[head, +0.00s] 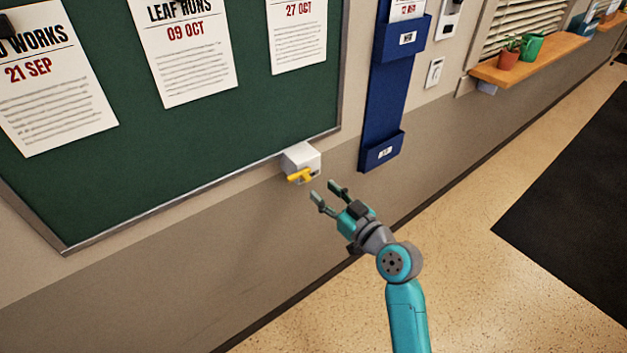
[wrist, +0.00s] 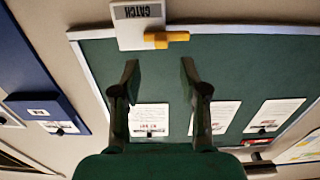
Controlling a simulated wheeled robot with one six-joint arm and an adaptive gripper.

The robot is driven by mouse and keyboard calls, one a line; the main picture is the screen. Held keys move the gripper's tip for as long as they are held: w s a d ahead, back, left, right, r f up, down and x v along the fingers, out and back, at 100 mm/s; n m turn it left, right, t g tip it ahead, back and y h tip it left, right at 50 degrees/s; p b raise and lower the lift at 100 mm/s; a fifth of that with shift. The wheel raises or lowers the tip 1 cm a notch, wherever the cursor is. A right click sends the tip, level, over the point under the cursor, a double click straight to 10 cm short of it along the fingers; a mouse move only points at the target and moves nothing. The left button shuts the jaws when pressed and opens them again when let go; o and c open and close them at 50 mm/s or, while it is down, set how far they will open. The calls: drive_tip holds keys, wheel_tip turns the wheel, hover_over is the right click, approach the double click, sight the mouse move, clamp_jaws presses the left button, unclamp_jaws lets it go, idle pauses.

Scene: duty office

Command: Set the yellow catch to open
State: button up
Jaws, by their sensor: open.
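The yellow catch (head: 300,175) is a small lever on a white box (head: 301,157) at the lower right corner of the green notice board. In the wrist view the yellow catch (wrist: 166,39) lies sideways across the white box (wrist: 138,22), which is labelled CATCH. Its handle sticks out past one side of the box. My gripper (head: 328,191) is open and empty, just right of and below the catch in the head view. In the wrist view my gripper (wrist: 159,70) has its fingertips short of the catch, with a gap between. Nothing hides the lever.
The green board (head: 200,130) carries several pinned notices. A blue wall rack (head: 381,155) hangs to the right of the catch. Farther right are a wooden sill (head: 535,60) with pots and a black floor mat (head: 580,200). The wall below the catch is bare.

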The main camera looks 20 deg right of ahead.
sight(309, 178)
drive_tip(key=x, duration=0.6)
clamp_jaws()
